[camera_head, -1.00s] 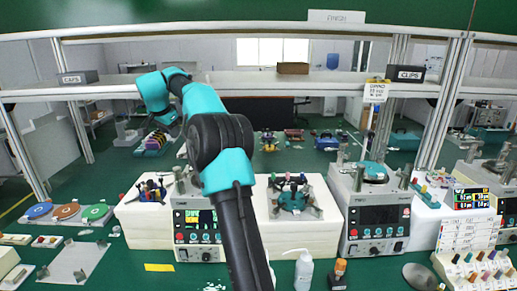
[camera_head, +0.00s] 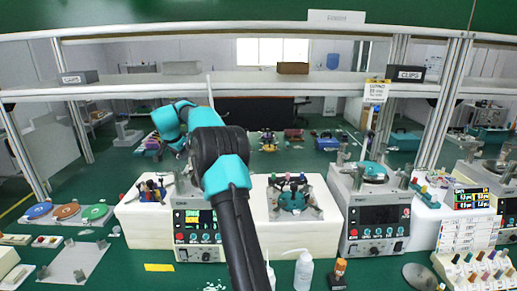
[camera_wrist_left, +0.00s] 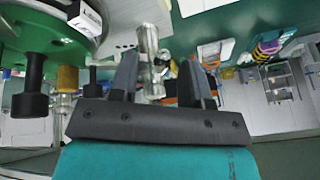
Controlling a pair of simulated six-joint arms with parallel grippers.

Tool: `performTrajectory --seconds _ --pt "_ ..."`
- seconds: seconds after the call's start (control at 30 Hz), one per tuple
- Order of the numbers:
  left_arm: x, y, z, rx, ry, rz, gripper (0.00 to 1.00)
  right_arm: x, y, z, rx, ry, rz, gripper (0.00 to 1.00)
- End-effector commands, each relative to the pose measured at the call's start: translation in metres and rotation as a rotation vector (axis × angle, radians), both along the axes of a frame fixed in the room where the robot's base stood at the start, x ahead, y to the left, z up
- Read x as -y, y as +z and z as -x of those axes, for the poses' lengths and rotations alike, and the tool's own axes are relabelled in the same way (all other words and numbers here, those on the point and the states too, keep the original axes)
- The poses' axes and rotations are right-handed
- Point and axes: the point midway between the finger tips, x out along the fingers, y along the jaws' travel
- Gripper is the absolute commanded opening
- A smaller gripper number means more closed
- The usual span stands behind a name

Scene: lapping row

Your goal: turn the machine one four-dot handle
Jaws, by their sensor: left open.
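The left machine (camera_head: 184,254), with a lit yellow-green display, stands at the centre left, partly behind my left arm. Its top is mostly covered by the arm in the head view. In the left wrist view, a green disc (camera_wrist_left: 45,35) with black upright handles (camera_wrist_left: 32,88) and a yellow knob (camera_wrist_left: 67,78) lies at the left. My left gripper (camera_wrist_left: 157,82) is open. A silver metal post (camera_wrist_left: 150,48) shows between its fingers, and contact cannot be told. I cannot make out dots on any handle. My right gripper is not in view.
A second machine (camera_head: 375,216) with a dark panel stands to the right. A white block (camera_head: 300,238) carrying a teal fixture (camera_head: 292,200) is between them. A white bottle (camera_head: 303,271) stands in front. Coloured discs (camera_head: 67,211) lie at the left.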

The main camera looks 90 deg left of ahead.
Motion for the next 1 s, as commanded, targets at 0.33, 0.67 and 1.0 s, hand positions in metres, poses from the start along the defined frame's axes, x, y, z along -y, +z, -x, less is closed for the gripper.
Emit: performTrajectory --seconds 0.33,0.67,1.0 --pt "0.0002 0.0003 -0.0001 0.0 0.0 0.0 0.27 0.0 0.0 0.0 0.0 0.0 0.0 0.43" --pt "0.0002 0.0003 -0.0001 0.0 0.0 0.0 0.0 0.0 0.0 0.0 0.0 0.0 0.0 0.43" --pt "-0.0002 0.0005 -0.0011 0.0 -0.003 0.0 0.0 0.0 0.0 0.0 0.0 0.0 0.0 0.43"
